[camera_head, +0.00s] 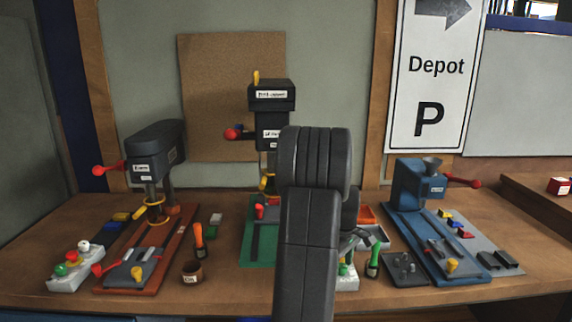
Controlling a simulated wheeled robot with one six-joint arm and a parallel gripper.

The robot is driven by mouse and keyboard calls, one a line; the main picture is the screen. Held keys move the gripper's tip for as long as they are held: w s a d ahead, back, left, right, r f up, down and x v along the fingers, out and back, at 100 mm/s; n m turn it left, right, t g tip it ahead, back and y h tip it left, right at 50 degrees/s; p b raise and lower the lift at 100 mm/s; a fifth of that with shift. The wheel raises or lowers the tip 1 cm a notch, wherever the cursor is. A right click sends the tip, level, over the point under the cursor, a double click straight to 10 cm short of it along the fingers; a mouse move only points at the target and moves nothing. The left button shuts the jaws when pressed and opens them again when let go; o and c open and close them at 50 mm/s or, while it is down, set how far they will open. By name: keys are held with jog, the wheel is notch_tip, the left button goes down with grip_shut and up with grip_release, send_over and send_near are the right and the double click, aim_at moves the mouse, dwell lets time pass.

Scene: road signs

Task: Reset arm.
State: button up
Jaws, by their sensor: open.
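My arm rises through the middle of the view, its dark grey links hiding part of the bench behind.
A wooden bench (230,290) carries a red-based drill press (155,150) at left, a taller green-based machine (271,95) behind my arm, and a blue machine (418,185) at right.

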jog(key=shift+n, duration=0.7)
notch_tip(320, 180, up, 11)
jog(key=shift+s+a+b, duration=0.15)
jog(key=shift+s+b, duration=0.1)
jog(key=shift+b, duration=0.15)
